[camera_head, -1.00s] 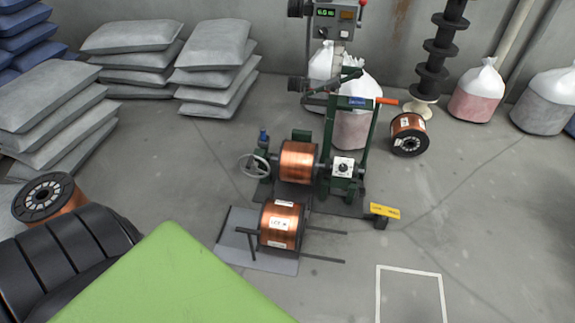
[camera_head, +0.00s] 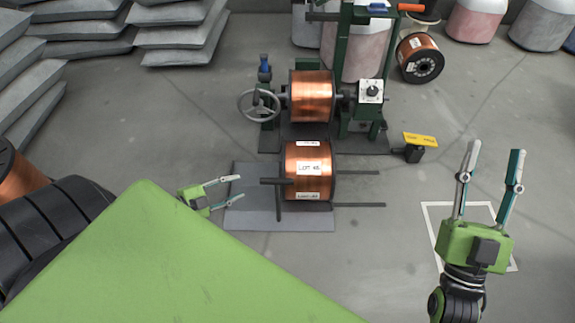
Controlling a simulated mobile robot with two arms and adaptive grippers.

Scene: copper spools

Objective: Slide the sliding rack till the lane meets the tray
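A low rack with dark bars (camera_head: 345,205) stands on a grey plate (camera_head: 250,218) in front of the green machine. A copper spool with white labels (camera_head: 307,165) lies on it. A second copper spool (camera_head: 311,95) is mounted in the green machine (camera_head: 343,60) behind. I cannot tell which parts are the lane and the tray. My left gripper (camera_head: 238,189) is open and empty, left of the rack over the plate's left edge, apart from the bars. My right gripper (camera_head: 496,149) is open and empty, pointing up the picture, well to the right of the rack.
A handwheel (camera_head: 258,105) is on the machine's left. A small post with a yellow tag (camera_head: 420,141) stands right of the rack. A loose spool (camera_head: 418,58) lies behind. A white floor outline (camera_head: 432,232) lies under my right arm. Floor between the rack and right gripper is clear.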

